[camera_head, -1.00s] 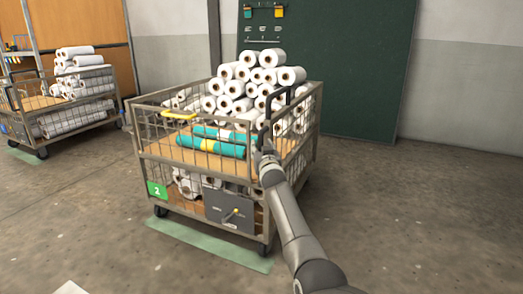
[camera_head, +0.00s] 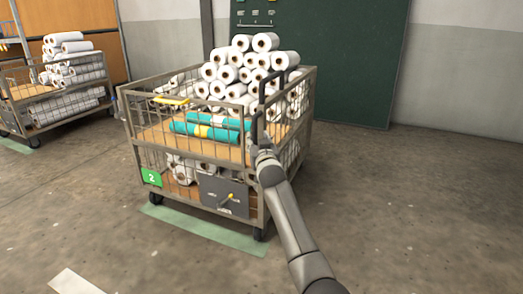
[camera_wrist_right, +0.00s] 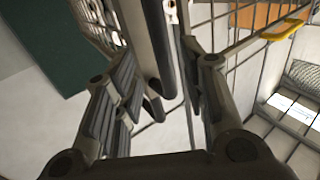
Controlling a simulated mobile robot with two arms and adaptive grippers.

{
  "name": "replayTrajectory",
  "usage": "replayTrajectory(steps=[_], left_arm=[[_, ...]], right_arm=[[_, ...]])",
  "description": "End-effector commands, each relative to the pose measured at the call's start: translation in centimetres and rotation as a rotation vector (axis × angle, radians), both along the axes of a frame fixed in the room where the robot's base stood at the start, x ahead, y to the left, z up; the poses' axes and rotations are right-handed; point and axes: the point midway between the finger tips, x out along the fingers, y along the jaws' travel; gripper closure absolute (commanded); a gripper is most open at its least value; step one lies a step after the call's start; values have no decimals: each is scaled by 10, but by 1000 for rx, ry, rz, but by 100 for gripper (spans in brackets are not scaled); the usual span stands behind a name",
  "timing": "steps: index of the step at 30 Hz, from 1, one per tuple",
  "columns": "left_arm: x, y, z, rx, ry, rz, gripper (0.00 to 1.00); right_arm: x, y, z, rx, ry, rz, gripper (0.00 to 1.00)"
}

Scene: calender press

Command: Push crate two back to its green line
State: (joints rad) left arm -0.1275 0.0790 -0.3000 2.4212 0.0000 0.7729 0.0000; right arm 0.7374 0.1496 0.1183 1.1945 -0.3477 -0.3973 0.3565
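Crate two is a wire-sided trolley (camera_head: 133,107) with a green "2" label (camera_head: 151,177). White rolls (camera_head: 240,75) are piled in it, with teal rolls (camera_head: 205,128) in front. The green line (camera_head: 205,231) is a pale strip on the floor along the crate's near side, close to its near wheels. My right gripper (camera_head: 262,150) is at the black handle (camera_head: 254,128) at the crate's near right corner. In the right wrist view a dark bar of the handle (camera_wrist_right: 158,45) runs between the fingers (camera_wrist_right: 155,100); whether they clamp it is unclear. My left gripper is out of view.
Another loaded trolley (camera_head: 8,82) stands at the far left. A green board (camera_head: 350,70) is on the wall behind. The floor right of the crate is open. A white floor mark (camera_head: 75,283) shows at lower left.

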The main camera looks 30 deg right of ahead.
Motion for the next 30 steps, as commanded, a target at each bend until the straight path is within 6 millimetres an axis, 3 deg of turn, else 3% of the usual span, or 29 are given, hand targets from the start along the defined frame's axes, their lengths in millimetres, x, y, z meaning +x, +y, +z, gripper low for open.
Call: replayTrajectory(steps=[15,30], left_arm=[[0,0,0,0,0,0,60],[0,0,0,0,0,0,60]], right_arm=[[-52,17,0,0,-1,0,61],[-58,19,0,0,0,-1,61]])
